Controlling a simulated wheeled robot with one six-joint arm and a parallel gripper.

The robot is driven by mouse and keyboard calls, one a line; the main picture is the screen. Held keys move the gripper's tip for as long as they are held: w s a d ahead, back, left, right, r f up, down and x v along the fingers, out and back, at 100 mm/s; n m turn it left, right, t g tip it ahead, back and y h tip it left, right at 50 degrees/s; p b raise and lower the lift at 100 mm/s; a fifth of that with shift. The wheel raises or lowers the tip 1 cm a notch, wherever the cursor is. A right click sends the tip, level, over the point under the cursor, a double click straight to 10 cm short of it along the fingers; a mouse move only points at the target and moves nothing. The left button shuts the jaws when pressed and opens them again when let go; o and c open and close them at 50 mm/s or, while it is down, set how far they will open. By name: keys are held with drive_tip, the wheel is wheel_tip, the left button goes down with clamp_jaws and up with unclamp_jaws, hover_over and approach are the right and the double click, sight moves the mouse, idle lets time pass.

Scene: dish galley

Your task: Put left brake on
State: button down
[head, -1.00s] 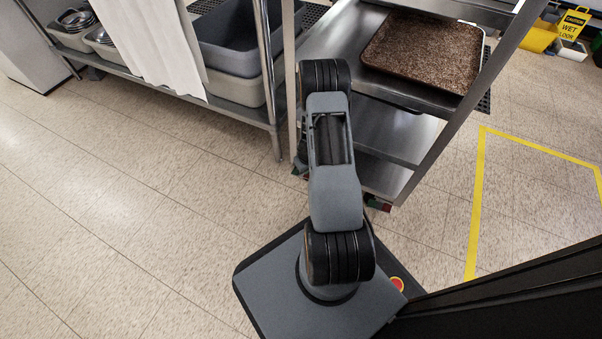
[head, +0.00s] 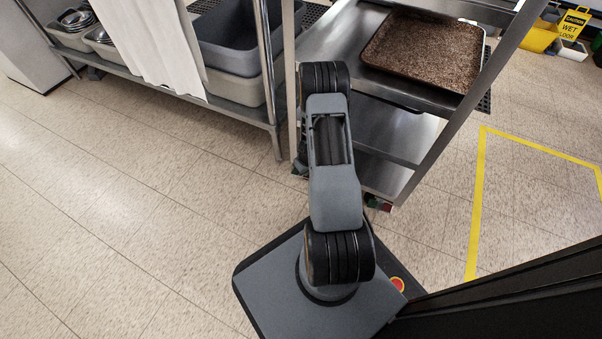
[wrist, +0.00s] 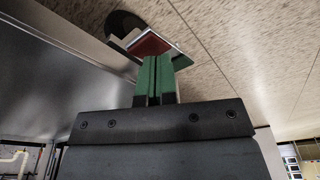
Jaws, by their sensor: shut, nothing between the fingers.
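In the wrist view, a red brake pedal (wrist: 148,45) with a pale metal edge sits beside a dark caster wheel (wrist: 124,22) under the cart's metal frame. My gripper (wrist: 159,58) has green fingers, which are together and empty. The fingertips are at the near edge of the red pedal and overlap it in the picture; I cannot tell whether they touch. In the head view, the steel cart (head: 411,158) stands beyond my arm. Its lower left corner and my gripper are mostly hidden by the arm.
A brown-topped tray (head: 423,50) lies on the cart. A steel shelf rack (head: 175,88) with grey tubs (head: 237,50) and a white cloth (head: 150,45) stands close to the cart's left. Yellow floor tape (head: 475,205) is at right. The floor at left is clear.

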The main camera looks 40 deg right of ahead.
drive_tip(key=shift+f, duration=0.8)
idle(0.4)
drive_tip(key=shift+r+p, duration=2.45)
drive_tip(key=shift+r, duration=1.1)
drive_tip(key=shift+a, duration=0.1)
